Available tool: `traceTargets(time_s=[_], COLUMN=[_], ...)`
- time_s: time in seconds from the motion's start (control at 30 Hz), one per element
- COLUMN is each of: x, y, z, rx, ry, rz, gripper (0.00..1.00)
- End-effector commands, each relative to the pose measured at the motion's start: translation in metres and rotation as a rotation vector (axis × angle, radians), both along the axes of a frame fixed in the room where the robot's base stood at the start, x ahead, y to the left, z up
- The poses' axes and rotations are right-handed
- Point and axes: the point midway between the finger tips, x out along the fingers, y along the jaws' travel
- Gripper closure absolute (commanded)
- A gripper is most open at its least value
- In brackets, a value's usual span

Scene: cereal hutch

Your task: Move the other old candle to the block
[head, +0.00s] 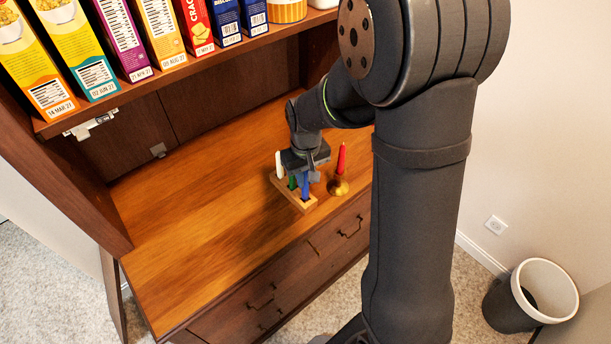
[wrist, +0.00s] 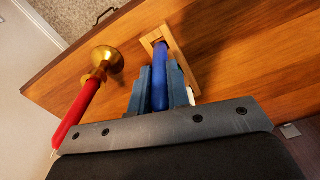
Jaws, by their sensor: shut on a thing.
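My gripper (head: 312,176) is shut on a blue candle (head: 305,188), which also shows between the fingers in the wrist view (wrist: 159,70). The candle is upright, its lower end at the front end of the wooden block (head: 283,186); I cannot tell whether it is seated in a hole. The block also shows in the wrist view (wrist: 176,52). A white candle (head: 279,164) stands at the block's back end and a green candle (head: 292,183) in its middle. A red candle (head: 341,158) stands in a brass holder (head: 339,187) right of the block, apart from my gripper.
The wooden counter (head: 190,220) is clear to the left of the block. A shelf (head: 190,66) with several cereal boxes hangs above and behind. The counter's front edge lies close to the block and the brass holder. A bin (head: 512,305) stands on the floor.

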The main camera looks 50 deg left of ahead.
Motion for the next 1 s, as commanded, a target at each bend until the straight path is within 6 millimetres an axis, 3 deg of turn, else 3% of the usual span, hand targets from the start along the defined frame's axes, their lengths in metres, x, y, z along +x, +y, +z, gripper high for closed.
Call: traceTargets(time_s=[1.0], x=[0.0], y=[0.0], z=[-0.015], rx=[-0.001], ry=[0.0], rz=[0.0], gripper=[1.0])
